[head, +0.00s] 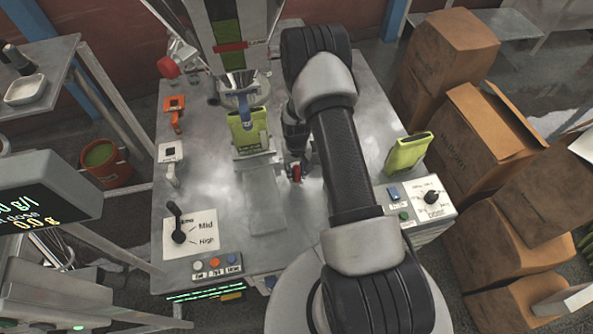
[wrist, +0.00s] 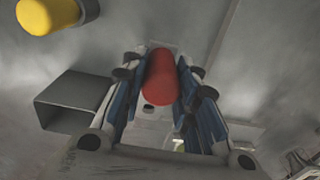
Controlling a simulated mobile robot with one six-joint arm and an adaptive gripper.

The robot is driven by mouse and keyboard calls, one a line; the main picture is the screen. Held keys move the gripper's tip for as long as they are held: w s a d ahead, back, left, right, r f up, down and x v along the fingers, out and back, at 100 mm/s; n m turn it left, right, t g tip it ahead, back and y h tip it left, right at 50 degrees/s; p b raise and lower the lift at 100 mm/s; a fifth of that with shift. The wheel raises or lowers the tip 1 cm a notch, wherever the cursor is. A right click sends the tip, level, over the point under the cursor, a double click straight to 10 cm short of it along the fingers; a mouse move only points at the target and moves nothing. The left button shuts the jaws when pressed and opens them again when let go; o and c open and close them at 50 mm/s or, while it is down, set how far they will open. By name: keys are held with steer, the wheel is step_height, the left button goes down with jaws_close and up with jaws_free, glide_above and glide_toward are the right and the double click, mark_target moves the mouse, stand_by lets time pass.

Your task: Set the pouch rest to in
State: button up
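A yellow-green pouch (head: 247,131) stands upright under the filler's spout (head: 240,97). It is on a small raised metal rest (head: 253,156), with a flat metal strip (head: 265,205) running toward the front. A red knob (head: 296,173) is just right of the rest. My gripper (head: 294,160) is at this knob, partly hidden by my arm. In the wrist view my gripper (wrist: 162,75) has its blue-padded fingers on either side of the red knob (wrist: 160,78). The gaps are very narrow, and I cannot tell whether the pads touch it.
A lever panel (head: 190,235) and several push buttons (head: 217,265) are at the front left. A dial box (head: 430,203) and another pouch (head: 408,153) are at the right. In the wrist view, a hollow square tube (wrist: 75,100) and a yellow knob (wrist: 48,14) lie left of the fingers.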

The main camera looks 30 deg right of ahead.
steer(key=o, duration=0.4)
step_height(320, 180, up, 12)
stand_by(0.7)
